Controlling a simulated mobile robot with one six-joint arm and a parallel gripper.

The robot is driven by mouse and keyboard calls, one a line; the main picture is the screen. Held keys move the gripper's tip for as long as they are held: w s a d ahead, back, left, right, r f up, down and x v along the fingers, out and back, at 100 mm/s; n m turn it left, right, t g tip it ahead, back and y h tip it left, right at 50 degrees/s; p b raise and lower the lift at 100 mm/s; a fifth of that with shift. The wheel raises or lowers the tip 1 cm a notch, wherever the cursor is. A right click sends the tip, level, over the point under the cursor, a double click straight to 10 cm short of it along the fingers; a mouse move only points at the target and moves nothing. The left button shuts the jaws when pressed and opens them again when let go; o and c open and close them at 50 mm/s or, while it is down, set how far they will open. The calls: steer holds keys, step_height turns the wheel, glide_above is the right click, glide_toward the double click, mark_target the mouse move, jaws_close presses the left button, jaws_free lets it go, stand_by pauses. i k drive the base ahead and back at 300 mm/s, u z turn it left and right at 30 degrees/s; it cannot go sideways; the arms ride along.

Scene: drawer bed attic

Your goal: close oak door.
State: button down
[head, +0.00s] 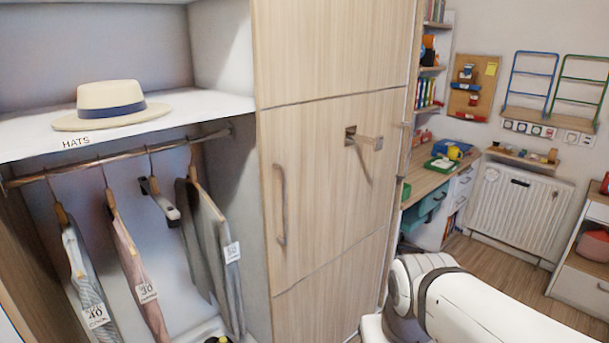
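The oak door (330,230) is a tall, pale wood-grain panel in the middle of the head view. A vertical bar handle (280,205) is on its left part. A square plate with a wooden peg (365,138) sticks out from its upper right part. The wardrobe to its left is uncovered, with its inside showing. A white link of my arm (480,305) is at the lower right, in front of the door's lower right edge. My gripper does not show.
A straw hat (110,105) lies on the white shelf (215,103) marked HATS. Several garments hang from the rail (100,160) below. A desk (425,178) and a white radiator (520,208) stand at the right. Some wooden floor (490,260) shows before the radiator.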

mark_target(330, 80)
steer(key=u, duration=0.15)
steer(key=i, duration=0.9)
steer(key=z, duration=0.05)
